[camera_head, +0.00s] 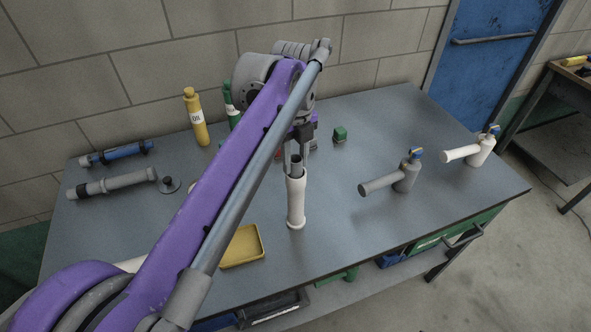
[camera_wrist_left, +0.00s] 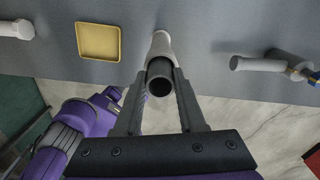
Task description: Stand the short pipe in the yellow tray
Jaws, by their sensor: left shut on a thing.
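My left gripper (camera_head: 295,160) is shut on the upper end of a white pipe (camera_head: 296,203), which hangs roughly upright near the table's front edge. I take it for the short pipe; I cannot tell whether its foot touches the table. In the left wrist view the gripper fingers (camera_wrist_left: 160,88) close around the pipe's dark open end, and its white body (camera_wrist_left: 161,46) runs away from me. The yellow tray (camera_head: 258,243) lies left of the pipe, partly hidden behind my arm. It shows whole and empty in the left wrist view (camera_wrist_left: 119,42). My right gripper is out of view.
Another white pipe (camera_head: 130,265) is mostly hidden by my arm. A grey valve pipe (camera_head: 404,180) and a white one (camera_head: 481,152) stand right. Blue (camera_head: 124,151) and grey tubes (camera_head: 118,183) lie left. A yellow bottle (camera_head: 197,120) and green block (camera_head: 340,134) are behind.

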